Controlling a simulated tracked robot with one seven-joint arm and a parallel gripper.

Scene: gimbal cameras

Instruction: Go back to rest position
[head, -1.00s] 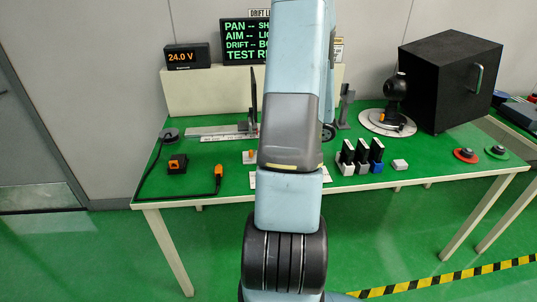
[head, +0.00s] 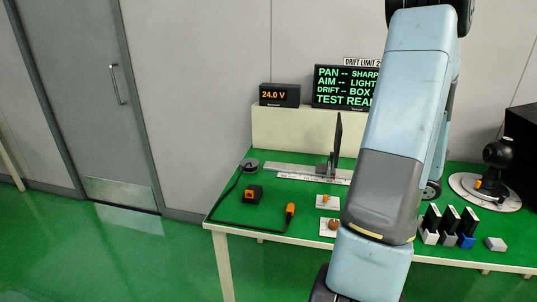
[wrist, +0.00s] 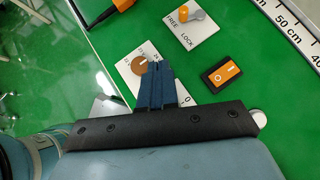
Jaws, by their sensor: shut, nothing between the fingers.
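My gripper (wrist: 158,80) shows in the wrist view as two dark blue fingers close together, with nothing between them. It is over the green bench, near a white plate with a brown round knob (wrist: 139,64) and a printed scale. The fingertips overlap the knob's edge in the picture; I cannot tell whether they touch it. In the head view my arm crosses right of centre and the gripper is not seen.
Green floor at left is clear before a grey door (head: 82,90).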

